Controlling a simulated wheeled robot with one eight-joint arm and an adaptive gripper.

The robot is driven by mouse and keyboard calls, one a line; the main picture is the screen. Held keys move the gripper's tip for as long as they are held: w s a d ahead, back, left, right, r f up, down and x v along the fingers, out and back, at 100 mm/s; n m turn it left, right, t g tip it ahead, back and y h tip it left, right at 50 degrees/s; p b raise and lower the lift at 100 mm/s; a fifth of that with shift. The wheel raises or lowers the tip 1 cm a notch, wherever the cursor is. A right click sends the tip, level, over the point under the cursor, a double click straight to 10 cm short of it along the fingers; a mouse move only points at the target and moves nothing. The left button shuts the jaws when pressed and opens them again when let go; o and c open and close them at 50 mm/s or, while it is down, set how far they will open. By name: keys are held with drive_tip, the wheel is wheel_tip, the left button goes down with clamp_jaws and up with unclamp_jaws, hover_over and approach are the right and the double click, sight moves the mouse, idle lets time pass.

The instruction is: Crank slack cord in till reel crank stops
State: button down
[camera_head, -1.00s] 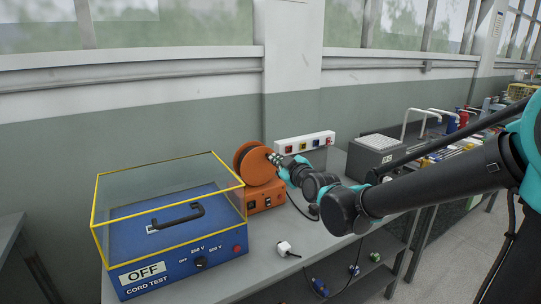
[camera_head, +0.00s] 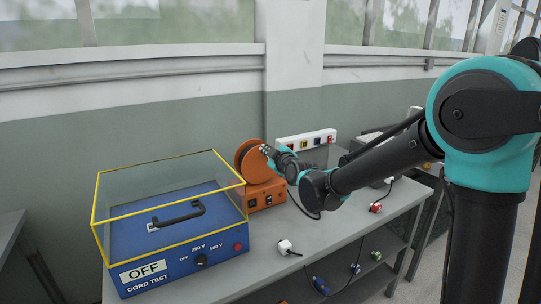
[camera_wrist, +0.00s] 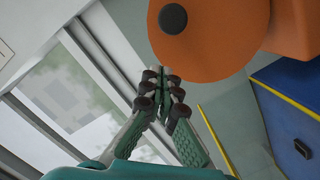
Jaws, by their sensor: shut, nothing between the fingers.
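The orange cord reel (camera_head: 247,157) stands on its orange base (camera_head: 266,196) at the back of the bench, right of the cord test box. My gripper (camera_head: 266,151) is at the reel's right face. In the wrist view the reel's orange disc (camera_wrist: 215,50) with a dark round knob (camera_wrist: 173,18) fills the top. My fingertips (camera_wrist: 163,78) are together and empty, in front of or against the disc's lower edge; I cannot tell if they touch. I cannot make out the crank arm clearly. A dark cord (camera_head: 299,207) hangs in a curve right of the base.
The blue cord test box (camera_head: 190,262), with a yellow-edged clear cover and an OFF sign, stands left. A white plug (camera_head: 285,246) and a red plug (camera_head: 376,207) lie on the grey bench (camera_head: 330,240). A white socket strip (camera_head: 305,140) is behind.

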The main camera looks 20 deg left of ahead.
drive_tip(key=shift+w+d+f, duration=0.3)
drive_tip(key=shift+w+f, duration=0.2)
drive_tip(key=shift+f, duration=0.1)
drive_tip(key=shift+w+d+f, duration=0.25)
drive_tip(key=shift+w+f, duration=0.25)
drive_tip(key=shift+f, duration=0.05)
drive_tip(key=shift+w+d+m, duration=0.25)
drive_tip(key=shift+m, duration=0.35)
